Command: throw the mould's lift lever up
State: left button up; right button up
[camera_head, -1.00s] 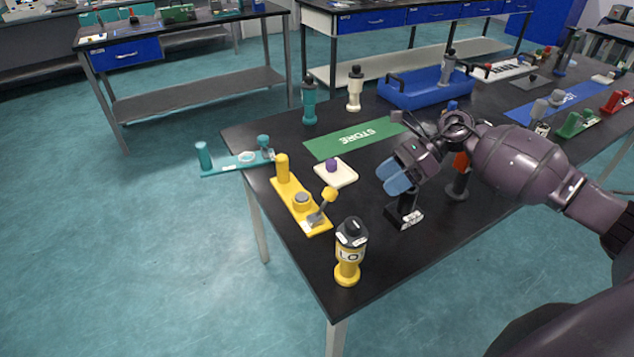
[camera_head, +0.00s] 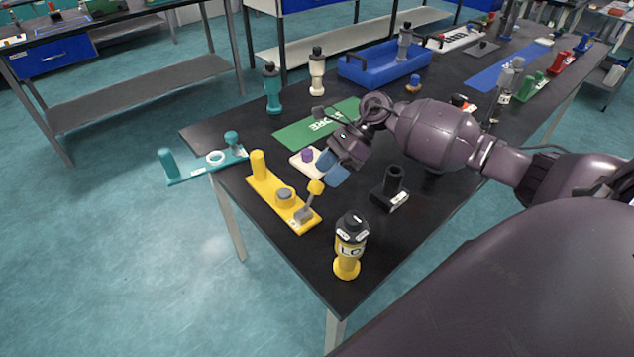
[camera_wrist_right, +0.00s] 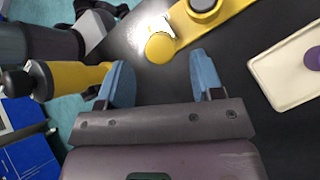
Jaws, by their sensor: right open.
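The yellow mould base (camera_head: 265,190) lies near the table's left edge, with a yellow post and a grey round mould (camera_head: 284,195) on it. Its lift lever (camera_head: 309,202) is a short grey arm with a yellow knob (camera_head: 316,187), leaning up and to the right at the base's near end. My right gripper (camera_head: 333,168) is open and empty, just beyond and right of the knob. In the right wrist view the knob (camera_wrist_right: 160,47) is ahead of the gap between the blue fingertips (camera_wrist_right: 162,72), apart from both. My left gripper is not in view.
A yellow-and-black bottle (camera_head: 350,245) stands near the front edge, and a black stand (camera_head: 390,190) is to the right. A teal fixture (camera_head: 205,165) overhangs the left edge.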

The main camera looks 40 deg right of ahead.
aim_at(317, 183)
jog(key=x, duration=0.4)
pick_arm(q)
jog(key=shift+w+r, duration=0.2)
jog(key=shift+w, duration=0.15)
pick_arm(e)
jog(key=shift+a+f, duration=0.15)
jog(key=c, duration=0.8)
grip_shut()
pick_arm(q)
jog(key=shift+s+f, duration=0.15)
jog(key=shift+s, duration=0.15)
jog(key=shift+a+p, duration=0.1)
jog(key=shift+p, duration=0.2)
pick_arm(e)
jog(key=shift+a+r+h, duration=0.2)
jog(key=shift+a+h, duration=0.05)
jog(key=shift+h, duration=0.15)
